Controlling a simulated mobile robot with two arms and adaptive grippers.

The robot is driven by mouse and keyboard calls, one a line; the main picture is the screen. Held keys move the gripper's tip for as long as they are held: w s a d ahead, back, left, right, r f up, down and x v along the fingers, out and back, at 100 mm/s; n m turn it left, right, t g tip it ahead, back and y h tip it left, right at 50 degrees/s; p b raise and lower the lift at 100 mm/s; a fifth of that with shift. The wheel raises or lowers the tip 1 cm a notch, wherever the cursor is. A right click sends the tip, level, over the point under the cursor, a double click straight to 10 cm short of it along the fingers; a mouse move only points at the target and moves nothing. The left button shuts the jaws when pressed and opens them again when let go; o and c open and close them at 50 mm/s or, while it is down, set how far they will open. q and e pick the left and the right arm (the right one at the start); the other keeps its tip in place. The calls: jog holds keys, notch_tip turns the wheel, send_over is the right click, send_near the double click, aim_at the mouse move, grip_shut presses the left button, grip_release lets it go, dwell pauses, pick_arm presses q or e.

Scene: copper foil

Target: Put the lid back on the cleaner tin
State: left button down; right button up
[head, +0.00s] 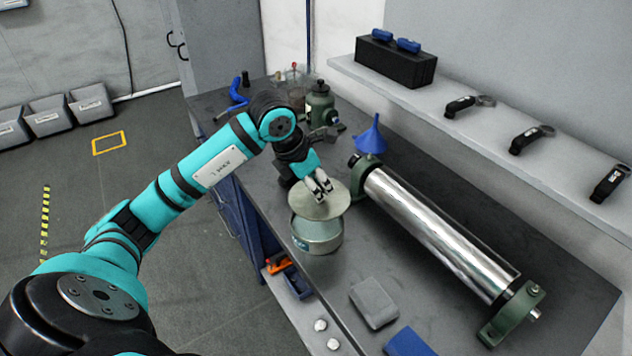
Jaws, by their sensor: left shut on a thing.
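The cleaner tin (317,237) is a short, pale grey-green round tin standing upright on the bench near its front edge. My left gripper (321,194) is above it, pointing down, and is shut on the lid (325,207), a flat pale disc. The lid looks tilted and set a little to the right over the top of the tin. Whether it touches the rim or hovers just above it I cannot tell. The lid hides much of the tin's opening. My right gripper is not in view.
A polished metal roller (440,230) on green end stands lies to the right of the tin. A grey block (373,303) and a blue item (408,343) lie in front. Bare bench (345,265) lies between.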

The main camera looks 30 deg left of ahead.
aim_at(312, 197)
pick_arm(q)
jog(key=shift+a+f+n, duration=0.15)
jog(key=shift+a+n, duration=0.1)
jog(key=shift+n, duration=0.05)
jog(key=shift+f+b, duration=0.5)
jog(key=shift+f, duration=0.05)
notch_tip(312, 197, down, 4)
jog(key=b, duration=0.3)
jog(key=shift+f+b, duration=0.3)
jog(key=shift+f, duration=0.15)
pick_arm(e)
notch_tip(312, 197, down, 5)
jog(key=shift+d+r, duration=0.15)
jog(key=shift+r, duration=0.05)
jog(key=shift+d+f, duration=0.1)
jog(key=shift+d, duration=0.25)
pick_arm(q)
jog(key=shift+f+b, duration=0.2)
jog(key=shift+b, duration=0.5)
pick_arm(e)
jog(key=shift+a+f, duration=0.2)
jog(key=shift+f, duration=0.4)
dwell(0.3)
pick_arm(q)
jog(key=c, duration=1.1)
grip_release()
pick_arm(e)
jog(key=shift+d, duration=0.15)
